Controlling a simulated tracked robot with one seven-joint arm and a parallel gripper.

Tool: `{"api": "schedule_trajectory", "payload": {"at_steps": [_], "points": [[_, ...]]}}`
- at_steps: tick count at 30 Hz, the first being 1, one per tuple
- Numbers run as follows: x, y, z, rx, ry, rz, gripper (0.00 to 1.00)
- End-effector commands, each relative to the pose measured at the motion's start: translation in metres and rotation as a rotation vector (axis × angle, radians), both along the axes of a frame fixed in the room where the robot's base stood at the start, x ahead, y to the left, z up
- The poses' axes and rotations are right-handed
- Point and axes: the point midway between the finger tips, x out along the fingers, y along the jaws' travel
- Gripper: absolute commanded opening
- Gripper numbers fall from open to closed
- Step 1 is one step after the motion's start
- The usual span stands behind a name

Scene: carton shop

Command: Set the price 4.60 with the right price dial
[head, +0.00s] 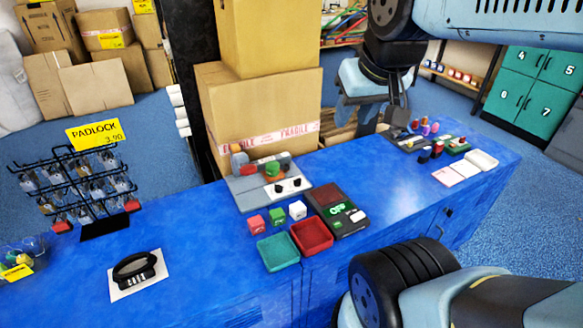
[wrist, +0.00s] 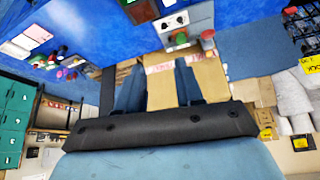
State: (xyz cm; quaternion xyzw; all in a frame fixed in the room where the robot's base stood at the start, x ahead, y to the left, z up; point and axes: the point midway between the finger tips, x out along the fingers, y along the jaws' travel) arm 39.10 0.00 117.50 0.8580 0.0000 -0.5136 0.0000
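A grey device (head: 245,190) on the blue counter carries a white panel (head: 289,193) with two small black dials. The right dial (head: 297,182) sits beside the left dial (head: 278,188); their settings are too small to read. A dark unit (head: 323,197) with a green lit display stands just right of the device; the display seems to read OFF. The white panel also shows upside down at the top of the wrist view (wrist: 173,22). My gripper (head: 372,112) hangs above the counter, right of and apart from the dials. In the wrist view its fingers (wrist: 159,88) are spread and empty.
Red, green and white cubes (head: 277,216), a teal tray (head: 279,252) and a red tray (head: 326,236) lie in front of the device. Cartons (head: 262,110) stand behind it. A padlock rack (head: 85,185) is at left, and stamps (head: 437,148) are at right. The counter between is clear.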

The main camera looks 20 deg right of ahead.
Motion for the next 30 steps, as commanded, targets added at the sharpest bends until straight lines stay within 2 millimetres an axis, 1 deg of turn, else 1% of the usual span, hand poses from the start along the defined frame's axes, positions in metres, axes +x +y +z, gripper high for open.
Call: {"api": "schedule_trajectory", "payload": {"at_steps": [5,8,11,20,26,30], "points": [[0.003,0.0,0.0,-0.011,0.005,0.008,0.36],[0.011,0.0,-0.001,-0.044,0.023,0.034,0.36],[0.026,0.003,-0.005,-0.105,0.055,0.086,0.36],[0.086,0.001,-0.026,-0.304,0.189,0.326,0.36],[0.126,0.0,-0.048,-0.4,0.277,0.511,0.36],[0.153,-0.001,-0.067,-0.447,0.335,0.649,0.36]]}}
